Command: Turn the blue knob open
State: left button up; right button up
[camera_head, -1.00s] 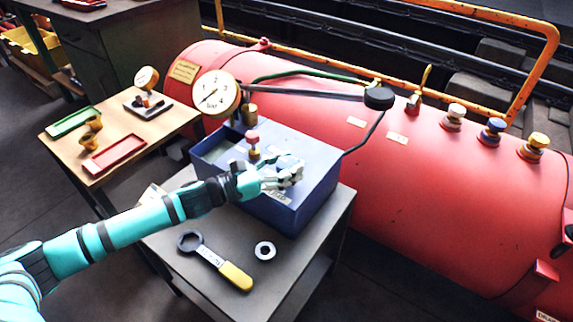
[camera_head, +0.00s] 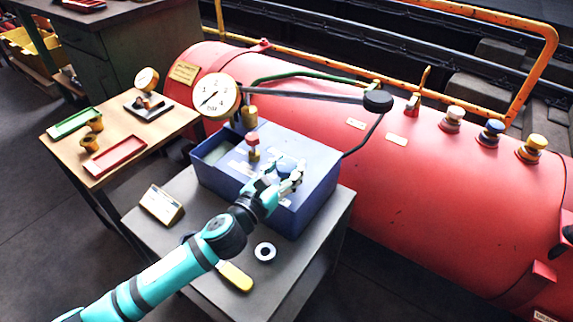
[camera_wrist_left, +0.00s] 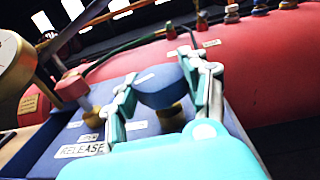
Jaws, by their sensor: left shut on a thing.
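The blue knob (camera_head: 285,168) stands on top of a blue box (camera_head: 318,205) on a grey cart. In the left wrist view the blue knob (camera_wrist_left: 160,86) sits between the two fingers on a brass stem. My left gripper (camera_head: 283,181) reaches it from the front and is shut on it; the fingers partly hide it in the head view. A red knob (camera_head: 253,140) stands to its left on the same box, and also shows in the left wrist view (camera_wrist_left: 72,86). A RELEASE label (camera_wrist_left: 82,150) lies in front. My right gripper is not in view.
A big red tank (camera_head: 400,190) with several capped valves lies behind the box. A pressure gauge (camera_head: 215,96) and a dark bar stand over the box's back edge.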

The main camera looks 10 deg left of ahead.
pick_arm(q)
jog(key=n+y+p, duration=0.1)
jog(key=n+y, duration=0.1)
jog(key=y, duration=0.2)
jog(key=n+y+p, duration=0.1)
jog(key=n+y, duration=0.2)
jog(key=y, duration=0.1)
jog(key=n+y+p, duration=0.1)
jog(key=n+y, duration=0.2)
jog(key=y, duration=0.1)
jog(key=shift+d, duration=0.15)
jog(key=shift+n+g+y+p, duration=0.3)
jog(key=shift+n+g+y, duration=0.7)
jog(key=shift+y, duration=0.7)
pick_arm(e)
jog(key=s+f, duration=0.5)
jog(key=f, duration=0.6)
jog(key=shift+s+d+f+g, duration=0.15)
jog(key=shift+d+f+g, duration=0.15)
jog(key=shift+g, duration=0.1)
pick_arm(q)
jog(key=shift+n, duration=0.3)
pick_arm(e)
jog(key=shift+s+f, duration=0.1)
pick_arm(q)
jog(key=o, duration=1.2)
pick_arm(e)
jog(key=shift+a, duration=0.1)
pick_arm(q)
jog(key=v, duration=0.8)
